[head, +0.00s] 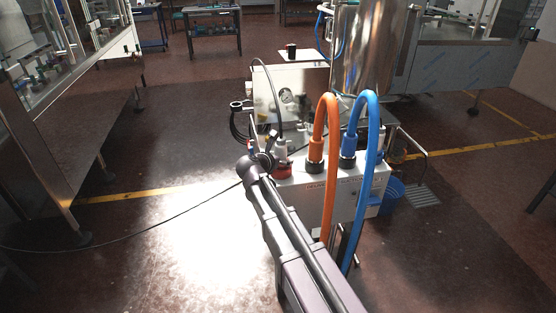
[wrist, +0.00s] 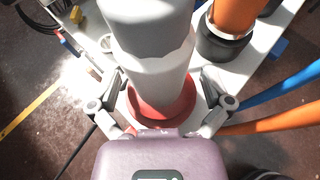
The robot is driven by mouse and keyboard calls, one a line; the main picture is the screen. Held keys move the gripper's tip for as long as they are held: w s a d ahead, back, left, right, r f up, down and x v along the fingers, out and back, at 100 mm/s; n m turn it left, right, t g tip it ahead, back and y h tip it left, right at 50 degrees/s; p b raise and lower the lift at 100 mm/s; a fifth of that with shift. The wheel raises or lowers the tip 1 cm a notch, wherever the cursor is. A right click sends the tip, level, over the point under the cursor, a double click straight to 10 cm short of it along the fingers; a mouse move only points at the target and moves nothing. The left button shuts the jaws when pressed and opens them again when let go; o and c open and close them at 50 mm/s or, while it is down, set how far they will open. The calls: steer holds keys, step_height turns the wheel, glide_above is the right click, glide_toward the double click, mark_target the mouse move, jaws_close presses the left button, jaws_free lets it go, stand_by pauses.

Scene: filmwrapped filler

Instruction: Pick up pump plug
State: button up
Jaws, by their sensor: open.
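The pump plug, a light grey and white cylinder (wrist: 155,70), stands upright in a red ring (wrist: 165,112) on the white pump box. In the head view the plug (head: 281,150) is small, at the box's left end, with a black cable rising from its top. My gripper (wrist: 163,82) is open, with one finger on each side of the plug low down near the red ring. I cannot tell whether either finger touches it. In the head view my gripper (head: 265,160) is partly hidden by my arm and shows just left of the plug.
An orange hose (head: 328,125) and a blue hose (head: 364,110) rise from the box just right of the plug. The orange connector in its black collar (wrist: 222,48) is close to my right finger. A steel tank (head: 362,50) stands behind. Open floor lies left.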

mark_target(278, 149)
jaws_close()
steer(key=shift+r, duration=0.15)
stand_by(0.4)
step_height(278, 149, up, 4)
steer(key=p, duration=0.4)
steer(key=shift+f, duration=0.2)
steer(key=s+a, duration=0.3)
steer(key=s, duration=0.4)
steer(key=s+a+r+p, duration=0.1)
steer(key=s+a, duration=0.1)
steer(key=s, duration=0.6)
steer(key=shift+a, duration=0.4)
steer(key=shift+r, duration=0.1)
step_height(278, 149, up, 2)
steer(key=p, duration=0.2)
steer(key=shift+w+r+p, duration=0.15)
steer(key=shift+r+p, duration=0.1)
steer(key=shift+p, duration=0.05)
